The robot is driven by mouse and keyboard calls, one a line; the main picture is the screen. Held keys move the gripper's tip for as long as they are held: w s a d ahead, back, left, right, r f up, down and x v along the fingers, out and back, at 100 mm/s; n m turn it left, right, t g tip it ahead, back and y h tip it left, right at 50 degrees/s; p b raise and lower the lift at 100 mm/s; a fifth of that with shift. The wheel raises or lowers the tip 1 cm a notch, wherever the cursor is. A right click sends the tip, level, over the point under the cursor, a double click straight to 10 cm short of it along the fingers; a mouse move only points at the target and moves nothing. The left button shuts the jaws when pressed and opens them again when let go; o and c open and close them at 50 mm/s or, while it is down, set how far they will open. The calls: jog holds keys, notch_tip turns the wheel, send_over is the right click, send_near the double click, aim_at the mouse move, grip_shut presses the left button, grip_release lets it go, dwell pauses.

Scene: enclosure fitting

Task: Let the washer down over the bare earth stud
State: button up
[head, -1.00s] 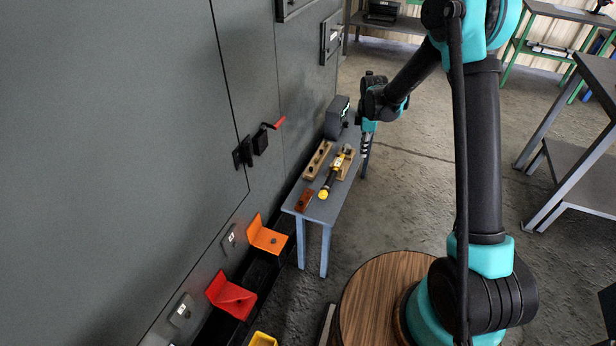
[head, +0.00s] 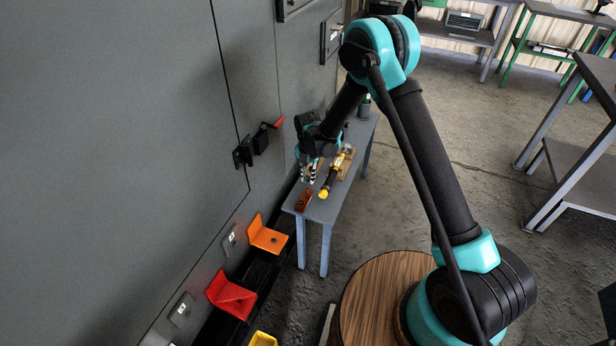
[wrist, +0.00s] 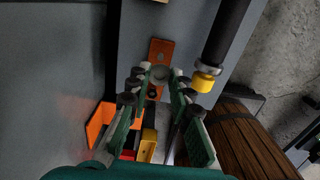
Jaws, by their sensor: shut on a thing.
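My gripper (wrist: 160,74) is shut on a small round grey washer (wrist: 160,72), held flat between its fingertips in the wrist view. Below it is a reddish-brown block (wrist: 161,47), partly covered by the washer and fingers. The block also shows in the head view (head: 304,199), at the near left of the blue-grey bench. A dark round spot shows on the block, but I cannot tell if it is the bare earth stud. In the head view my gripper (head: 310,178) is just beyond the block. The washer is too small to make out there.
A black tool with a yellow end (head: 324,194) lies right of the block on the bench (head: 326,213). The grey cabinet wall (head: 120,150) stands close on the left. Orange (head: 268,239) and red (head: 231,295) bins are nearer.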

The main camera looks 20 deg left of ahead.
aim_at(308, 191)
jog(key=shift+f, duration=2.6)
jog(key=shift+f, duration=0.5)
jog(key=o, duration=0.8)
